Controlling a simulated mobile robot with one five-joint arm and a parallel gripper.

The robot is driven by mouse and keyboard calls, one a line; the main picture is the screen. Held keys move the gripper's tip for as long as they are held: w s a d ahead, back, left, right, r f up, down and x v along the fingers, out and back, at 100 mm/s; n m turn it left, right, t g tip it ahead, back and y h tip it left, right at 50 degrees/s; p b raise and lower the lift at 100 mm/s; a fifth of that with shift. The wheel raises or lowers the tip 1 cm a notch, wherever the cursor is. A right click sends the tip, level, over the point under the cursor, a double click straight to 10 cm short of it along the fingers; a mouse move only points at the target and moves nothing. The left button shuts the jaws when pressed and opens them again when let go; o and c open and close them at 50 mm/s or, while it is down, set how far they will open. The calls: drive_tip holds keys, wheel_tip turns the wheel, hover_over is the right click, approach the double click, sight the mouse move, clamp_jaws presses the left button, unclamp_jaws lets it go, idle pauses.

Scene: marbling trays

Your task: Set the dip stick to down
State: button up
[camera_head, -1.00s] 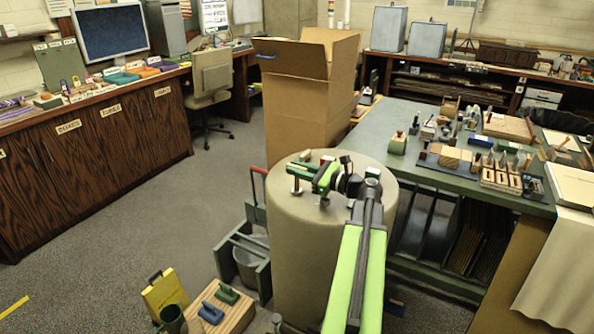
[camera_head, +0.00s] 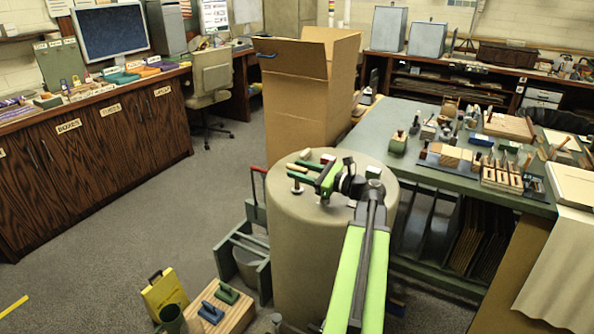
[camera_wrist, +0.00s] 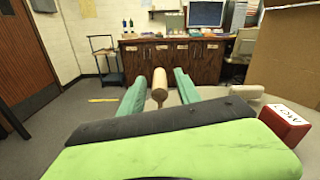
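The dip stick appears to be the short post with a pale wooden knob (camera_head: 296,188) on top of the big round drum (camera_head: 310,240). In the wrist view, a wooden knob (camera_wrist: 160,85) shows between my two green fingers, with a gap on each side. My gripper (camera_head: 296,172) is open above the drum, its fingers pointing left; it also shows in the wrist view (camera_wrist: 158,88). The fingers look apart from the knob, but their height against it is hard to tell.
A red block with white lettering (camera_wrist: 285,122) sits close on the right of my gripper in the wrist view. A large open cardboard box (camera_head: 305,100) stands behind the drum. A green table crowded with tools (camera_head: 420,170) is to the right.

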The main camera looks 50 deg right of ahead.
drive_tip(key=v, duration=1.6)
drive_tip(key=shift+s, duration=0.3)
